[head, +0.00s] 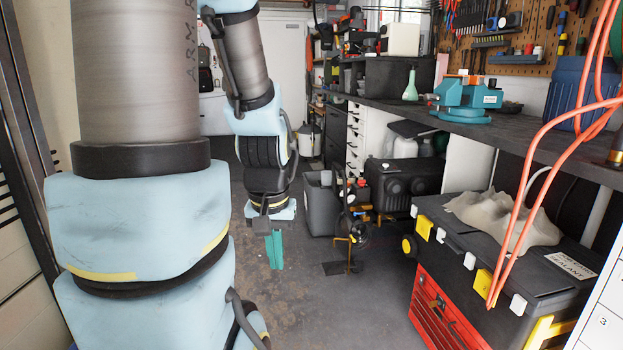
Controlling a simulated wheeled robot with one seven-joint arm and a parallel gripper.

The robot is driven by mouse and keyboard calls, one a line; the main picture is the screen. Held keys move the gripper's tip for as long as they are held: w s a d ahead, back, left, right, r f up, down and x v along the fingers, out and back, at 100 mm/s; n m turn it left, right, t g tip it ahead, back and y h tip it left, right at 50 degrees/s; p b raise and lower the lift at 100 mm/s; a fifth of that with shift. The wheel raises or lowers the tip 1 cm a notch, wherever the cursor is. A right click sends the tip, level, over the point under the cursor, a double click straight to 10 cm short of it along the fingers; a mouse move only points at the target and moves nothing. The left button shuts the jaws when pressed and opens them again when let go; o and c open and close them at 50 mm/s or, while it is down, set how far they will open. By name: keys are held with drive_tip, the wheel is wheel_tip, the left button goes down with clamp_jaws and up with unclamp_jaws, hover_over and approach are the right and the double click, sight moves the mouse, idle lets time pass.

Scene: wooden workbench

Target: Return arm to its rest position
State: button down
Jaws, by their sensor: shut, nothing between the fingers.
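My gripper (275,250) shows in the head view, left of centre, with teal fingers pointing down over the grey floor (300,300). The fingers are together and nothing shows between them. My arm's grey and light-blue links fill the left side and run down to the gripper. No object touches the fingers. The large near link hides part of the room behind it.
A workbench (450,110) with a teal vise (468,98) runs along the right. A black and red toolbox (500,260) with a grey cloth (505,218) stands front right. A grey bin (320,205) stands right of my gripper. The floor below is clear.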

wheel_tip(320, 180, up, 14)
drive_tip(key=p, duration=1.2)
drive_tip(key=shift+r, duration=0.15)
drive_tip(key=c, duration=1.6)
unclamp_jaws()
